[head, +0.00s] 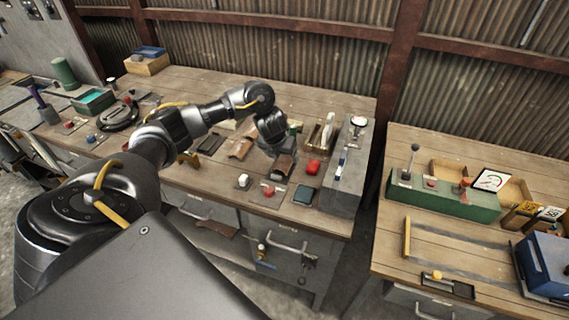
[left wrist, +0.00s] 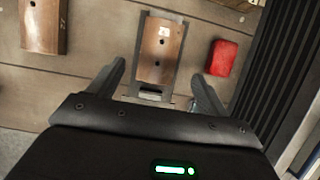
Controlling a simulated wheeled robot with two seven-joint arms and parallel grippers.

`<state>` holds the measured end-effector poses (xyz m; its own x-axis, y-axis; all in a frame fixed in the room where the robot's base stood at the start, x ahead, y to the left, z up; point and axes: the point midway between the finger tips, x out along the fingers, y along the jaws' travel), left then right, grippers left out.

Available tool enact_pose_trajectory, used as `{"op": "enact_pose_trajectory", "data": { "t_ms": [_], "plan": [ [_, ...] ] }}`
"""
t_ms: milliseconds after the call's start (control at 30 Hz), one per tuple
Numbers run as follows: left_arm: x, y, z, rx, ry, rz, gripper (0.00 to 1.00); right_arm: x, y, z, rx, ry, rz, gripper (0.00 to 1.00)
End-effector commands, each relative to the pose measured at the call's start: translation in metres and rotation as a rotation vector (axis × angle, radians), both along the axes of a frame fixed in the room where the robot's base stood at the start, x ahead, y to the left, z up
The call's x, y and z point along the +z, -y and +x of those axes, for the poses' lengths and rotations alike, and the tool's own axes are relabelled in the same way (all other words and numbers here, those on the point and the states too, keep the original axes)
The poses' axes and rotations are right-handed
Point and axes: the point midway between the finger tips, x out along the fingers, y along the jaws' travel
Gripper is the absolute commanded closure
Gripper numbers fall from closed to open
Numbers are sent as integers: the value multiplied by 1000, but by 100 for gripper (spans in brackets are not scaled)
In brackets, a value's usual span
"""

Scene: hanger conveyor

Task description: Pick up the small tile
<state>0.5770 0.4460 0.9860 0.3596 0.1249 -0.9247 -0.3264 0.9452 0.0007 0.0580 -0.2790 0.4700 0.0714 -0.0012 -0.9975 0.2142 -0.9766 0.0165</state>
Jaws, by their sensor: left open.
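A small brown, curved tile (left wrist: 160,48) with dark holes and a pale mark lies on a grey plate in the left wrist view. In the head view the tile (head: 284,167) shows just below my left gripper (head: 279,150), partly covered by it. My left gripper is open and empty. In the left wrist view its fingertips (left wrist: 160,80) stand to either side of the tile's near end; I cannot tell how high they are above the bench. A second, similar brown tile (left wrist: 42,24) lies further left, and it also shows in the head view (head: 240,149). My right gripper is not seen.
A red object (left wrist: 222,58) lies close to the right of the tile, and it also shows in the head view (head: 313,167). A grey cabinet (head: 345,175) stands at the bench's right end. A dark square pad (head: 304,195) and a red button (head: 268,190) are near the front edge.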

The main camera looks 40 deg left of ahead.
Motion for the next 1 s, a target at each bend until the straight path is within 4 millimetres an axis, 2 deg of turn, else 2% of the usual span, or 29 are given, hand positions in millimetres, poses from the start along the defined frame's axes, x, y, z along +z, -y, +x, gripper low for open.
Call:
{"op": "enact_pose_trajectory", "data": {
  "t_ms": [233, 467, 600, 900, 1000],
  "plan": [
    [-8, -2, 1, 3, -1, -1, 22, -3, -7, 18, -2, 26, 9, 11],
    [-37, -5, 12, 5, -4, -5, 22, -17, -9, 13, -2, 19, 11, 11],
    [-48, -9, 18, 5, -2, -2, 22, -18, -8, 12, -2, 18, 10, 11],
    [-50, -9, 20, 4, 0, 1, 22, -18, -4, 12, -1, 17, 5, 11],
    [-50, -9, 20, 4, 0, 1, 35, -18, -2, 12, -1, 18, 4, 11]
  ]
}}
